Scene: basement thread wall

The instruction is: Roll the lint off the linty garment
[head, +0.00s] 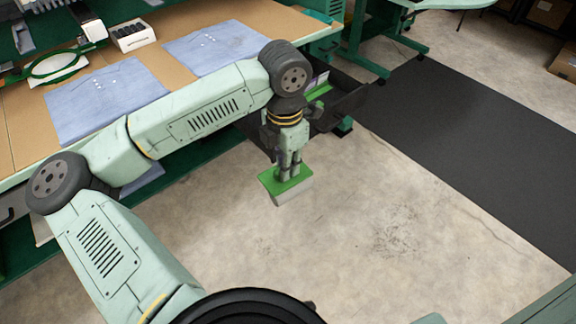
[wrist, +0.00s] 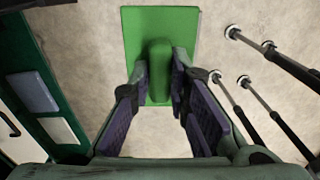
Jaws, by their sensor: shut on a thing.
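My gripper (head: 290,168) is shut on the raised handle of a green-topped block with a pale underside (head: 279,198). It holds the block level in the air, over the floor in front of the workbench. In the wrist view the block's green top (wrist: 134,32) shows ahead of the two fingers, which press its handle (wrist: 158,62) from both sides. Two blue folded garments lie flat on the bench: a left one (head: 85,110) and a right one (head: 220,45). Both carry small pale specks. I cannot tell for sure which is the linty one.
A dark open drawer (head: 350,99) with green items juts out beside my gripper. A green hoop (head: 58,66) and a tray of dark spools (head: 131,36) stand on the bench (head: 165,78). A black mat (head: 470,140) covers the floor at right; the concrete between is clear.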

